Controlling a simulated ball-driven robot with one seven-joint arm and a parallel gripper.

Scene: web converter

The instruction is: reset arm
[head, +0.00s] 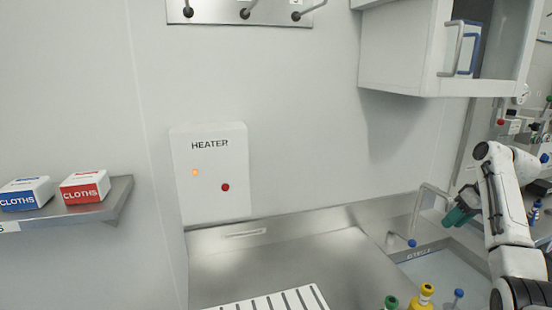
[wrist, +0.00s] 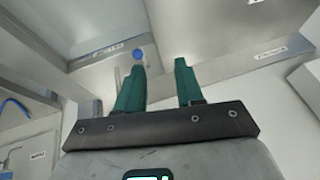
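My gripper (head: 459,211) is at the right of the head view, at the end of my white arm, in front of the sink area. In the wrist view its two green fingers (wrist: 161,86) stand apart with nothing between them. The fingers touch nothing that I can see. A blue knob (wrist: 138,54) shows beyond the left fingertip in the wrist view.
A steel counter (head: 290,262) runs below a white heater box (head: 210,172) with an orange light and a red button. A shelf (head: 70,212) holds two cloth boxes. A wall cabinet (head: 420,65) hangs above my arm. Green, yellow and blue-topped items stand at the front edge.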

